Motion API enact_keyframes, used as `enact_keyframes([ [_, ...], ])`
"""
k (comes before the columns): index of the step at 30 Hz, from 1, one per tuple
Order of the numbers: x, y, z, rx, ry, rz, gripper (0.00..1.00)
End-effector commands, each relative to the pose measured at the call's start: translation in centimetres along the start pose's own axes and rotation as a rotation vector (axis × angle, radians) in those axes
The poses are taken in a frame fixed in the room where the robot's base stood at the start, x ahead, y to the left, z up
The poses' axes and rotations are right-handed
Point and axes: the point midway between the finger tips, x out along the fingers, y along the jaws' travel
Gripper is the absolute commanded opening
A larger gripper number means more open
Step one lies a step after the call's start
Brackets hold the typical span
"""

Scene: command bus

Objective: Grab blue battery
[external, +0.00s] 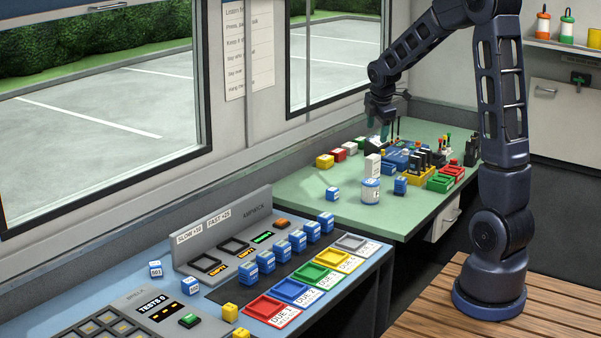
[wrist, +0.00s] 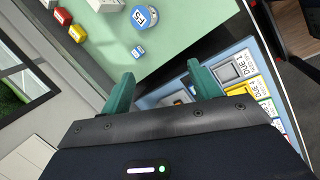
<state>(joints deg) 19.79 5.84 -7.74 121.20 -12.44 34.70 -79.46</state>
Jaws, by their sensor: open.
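Several blue blocks with white labels could be the blue battery; I cannot tell which one is meant. One blue block (external: 333,193) stands alone on the green table, and another (external: 401,186) stands right of the white canister. A row of them, including one blue block (external: 297,240), stands on the console. In the wrist view a small blue block (wrist: 138,51) lies on the green surface beyond my fingertips. My gripper (external: 384,132) is above the back of the green table. Its teal fingers are spread and empty in the wrist view (wrist: 160,84).
A white canister with a blue label (external: 370,190) and a white box (external: 373,166) stand on the green table (external: 310,190). Yellow and red blocks (external: 325,160) are at its window side. A yellow tray (external: 421,174) and coloured bins crowd its right side. The console has coloured trays (external: 313,273).

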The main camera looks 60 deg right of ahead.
Motion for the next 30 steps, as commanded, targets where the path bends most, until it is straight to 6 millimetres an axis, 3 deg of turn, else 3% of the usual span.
enact_keyframes([
  [1,1.8,0.8,1.1,-0.04,-0.015,-0.009,0.62],
  [9,10.5,4.1,6.5,-0.301,-0.076,-0.047,0.62],
  [18,20.2,5.4,12.9,-0.586,-0.123,-0.109,0.62],
  [24,23.6,5.4,15.2,-0.693,-0.135,-0.134,0.62],
  [30,24.9,5.3,15.8,-0.716,-0.136,-0.138,0.62],
])
